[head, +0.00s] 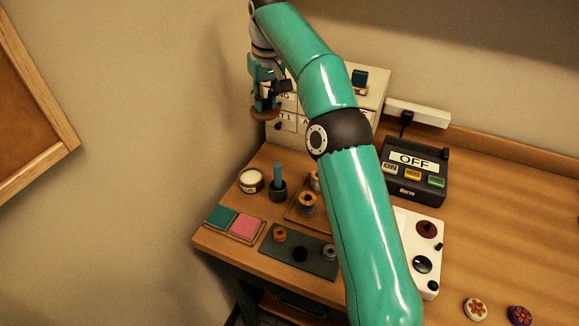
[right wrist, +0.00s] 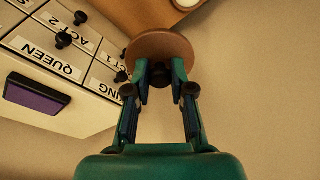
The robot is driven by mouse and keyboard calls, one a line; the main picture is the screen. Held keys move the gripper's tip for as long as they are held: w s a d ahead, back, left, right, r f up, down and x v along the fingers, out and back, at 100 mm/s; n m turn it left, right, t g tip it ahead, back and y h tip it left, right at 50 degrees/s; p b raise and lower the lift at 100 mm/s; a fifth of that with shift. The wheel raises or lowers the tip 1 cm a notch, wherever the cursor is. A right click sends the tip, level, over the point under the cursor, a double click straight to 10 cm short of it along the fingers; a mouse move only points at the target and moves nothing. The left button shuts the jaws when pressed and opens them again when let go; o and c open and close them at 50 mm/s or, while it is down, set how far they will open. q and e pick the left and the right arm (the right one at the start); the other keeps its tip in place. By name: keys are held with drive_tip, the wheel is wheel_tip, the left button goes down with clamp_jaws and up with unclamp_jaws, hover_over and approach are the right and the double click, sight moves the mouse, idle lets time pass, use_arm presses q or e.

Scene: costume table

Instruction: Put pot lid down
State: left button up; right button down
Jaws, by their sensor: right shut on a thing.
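My right gripper (head: 266,97) is shut on a round brown pot lid (head: 262,114) in the head view. The right wrist view shows the fingers (right wrist: 160,85) closed at the lid (right wrist: 158,46), by its dark knob (right wrist: 189,90). The lid is held in the air, left of the drawer cabinet and above the back left of the table. A white labelled pot (head: 250,181) stands below on the table, showing a pale top. My left gripper is not in view.
The drawer cabinet (right wrist: 50,65) with labels and dark knobs is close beside the gripper. A dark cup with a teal stick (head: 278,187) stands right of the pot. Pink and teal pads (head: 245,228) and a dark mat (head: 300,262) lie in front. A wall is at left.

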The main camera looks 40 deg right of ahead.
drive_tip(key=s+d+f+m, duration=0.1)
drive_tip(key=s+d+f, duration=0.1)
drive_tip(key=d, duration=0.3)
drive_tip(key=b, duration=0.7)
hover_over(291, 168)
drive_tip(key=shift+g, duration=0.3)
drive_tip(key=f, duration=1.5)
drive_tip(key=shift+s+a+f, duration=0.1)
drive_tip(key=shift+s+f, duration=0.1)
drive_tip(key=shift+f, duration=2.5)
drive_tip(key=shift+f, duration=0.2)
drive_tip(key=c, duration=1)
unclamp_jaws()
drive_tip(key=shift+r, duration=0.1)
